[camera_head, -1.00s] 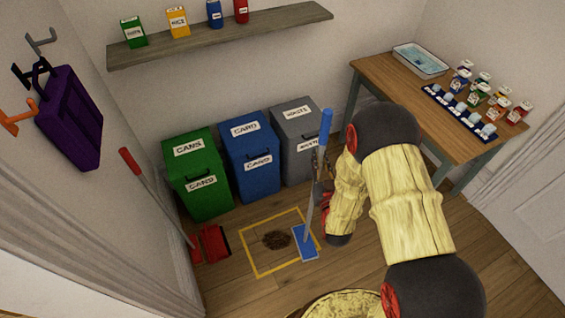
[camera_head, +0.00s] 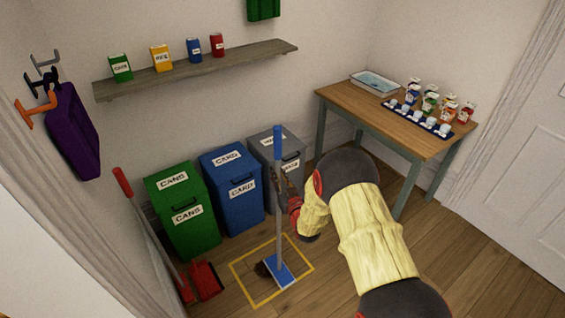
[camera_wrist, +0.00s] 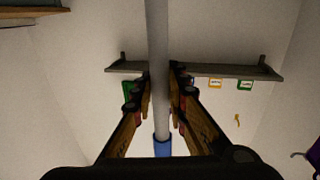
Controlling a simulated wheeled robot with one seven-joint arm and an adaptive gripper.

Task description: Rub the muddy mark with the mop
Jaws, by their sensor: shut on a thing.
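The mop (camera_head: 278,205) has a blue grip, a grey pole and a flat blue head (camera_head: 281,276). It stands almost upright, its head low at the floor inside the yellow taped square (camera_head: 301,285). The dark brown muddy mark (camera_head: 261,269) shows at the left edge of the head; the head hides the rest of it. My gripper (camera_head: 292,200) is shut on the mop's pole, partly hidden by my arm. In the wrist view the pole (camera_wrist: 157,60) passes between the two fingers.
Green (camera_head: 183,212), blue (camera_head: 232,185) and grey (camera_head: 277,158) bins stand behind the square. A red dustpan (camera_head: 203,281) and a red-handled tool (camera_head: 150,235) are at the left. A table (camera_head: 400,132) with a tray and cartons stands at the right. Floor between square and door is open.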

